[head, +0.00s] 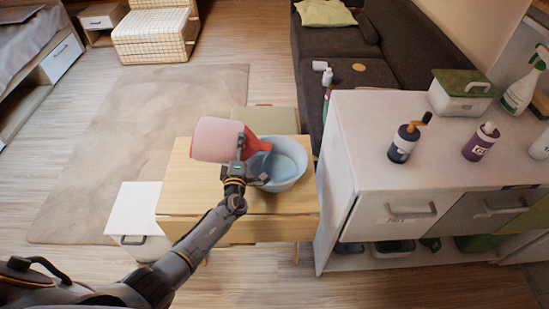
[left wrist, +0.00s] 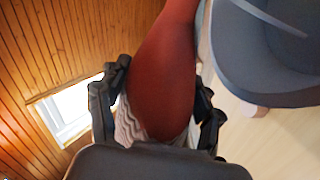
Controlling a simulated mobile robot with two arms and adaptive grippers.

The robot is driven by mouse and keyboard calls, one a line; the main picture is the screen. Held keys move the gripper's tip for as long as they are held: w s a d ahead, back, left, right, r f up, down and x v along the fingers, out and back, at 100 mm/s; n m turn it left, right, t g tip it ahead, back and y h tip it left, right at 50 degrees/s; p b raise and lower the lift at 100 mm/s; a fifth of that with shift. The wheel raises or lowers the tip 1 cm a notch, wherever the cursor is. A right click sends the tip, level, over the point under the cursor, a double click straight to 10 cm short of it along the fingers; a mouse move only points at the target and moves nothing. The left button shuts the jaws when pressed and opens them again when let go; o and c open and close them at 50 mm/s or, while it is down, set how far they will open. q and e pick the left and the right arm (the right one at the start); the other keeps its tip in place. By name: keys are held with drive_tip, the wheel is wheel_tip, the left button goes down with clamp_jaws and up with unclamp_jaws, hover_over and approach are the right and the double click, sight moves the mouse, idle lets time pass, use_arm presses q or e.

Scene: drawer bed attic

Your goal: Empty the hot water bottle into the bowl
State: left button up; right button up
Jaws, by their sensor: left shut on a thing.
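The hot water bottle (head: 218,139) has a pink body and a red neck part. It lies tilted on its side above the small wooden table, its red end pointing right over the rim of the light blue bowl (head: 287,165). My left gripper (head: 241,150) is shut on the bottle. In the left wrist view, the red part of the bottle (left wrist: 165,75) sits between the two fingers, with the grey-looking bowl (left wrist: 265,60) beside it at the upper right. The bowl stands on the table and shows a bluish inside; whether liquid flows is too small to tell. My right gripper is not seen.
The wooden table (head: 190,185) has bare top left of the bowl. A white cabinet (head: 345,140) stands close on its right, bearing a dark bottle (head: 403,146), a purple bottle (head: 480,143) and a green-lidded box (head: 463,88). A white box (head: 135,205) stands at the left.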

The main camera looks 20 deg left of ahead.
use_arm(q)
drive_tip(key=shift+d+m, duration=0.1)
drive_tip(key=shift+m, duration=0.2)
idle(1.1)
